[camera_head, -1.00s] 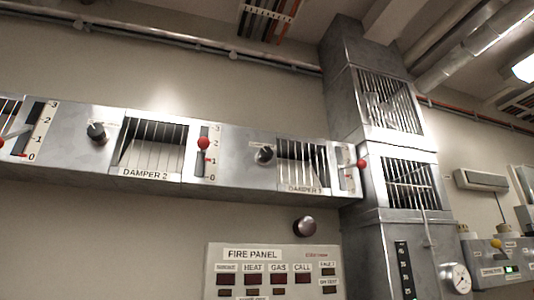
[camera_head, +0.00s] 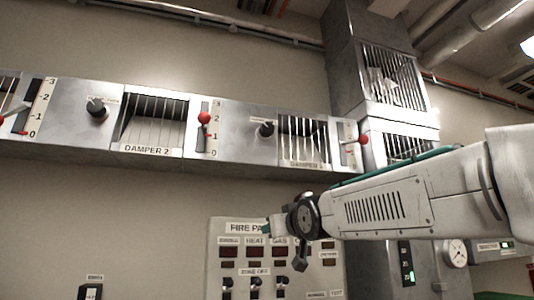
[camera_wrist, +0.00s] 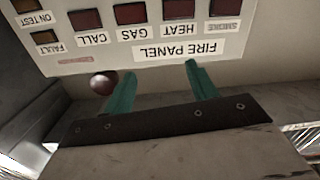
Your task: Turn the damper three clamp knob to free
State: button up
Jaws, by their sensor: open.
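The damper three clamp knob (camera_head: 267,129) is a black round knob with a pale pointer mark. It sits on the metal duct face, left of the barred damper three opening (camera_head: 303,138). Damper three's red-ended lever (camera_head: 363,139) sticks out at the right, beside its scale. My gripper (camera_head: 268,228) is below the knob, in front of the fire panel, mostly hidden by my wrist. In the wrist view my gripper (camera_wrist: 160,70) shows two teal fingers apart with nothing between them. The clamp knob is not in the wrist view.
The fire panel (camera_head: 222,255) is on the wall below the duct and shows upside down in the wrist view (camera_wrist: 245,20). A dark round button (camera_wrist: 103,83) is near one finger. Damper two's knob (camera_head: 97,107) and red lever (camera_head: 204,118) are to the left.

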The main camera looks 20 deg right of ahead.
jog(key=r+t, duration=0.1)
jog(key=r, duration=0.4)
jog(key=a+r+n+t+y, duration=0.1)
jog(key=r+t, duration=0.1)
jog(key=r, duration=0.2)
jog(key=r+t, duration=0.2)
jog(key=r, duration=0.3)
jog(key=shift+s+a+r+n+y, duration=0.2)
jog(key=shift+r+n+y, duration=0.1)
jog(key=shift+r+y, duration=0.1)
jog(key=n+t+y, duration=0.2)
jog(key=t+y, duration=0.1)
jog(key=t, duration=0.1)
send_near(269, 130)
jog(key=x, duration=0.3)
jog(key=shift+x, duration=4.1)
jog(key=c, duration=1)
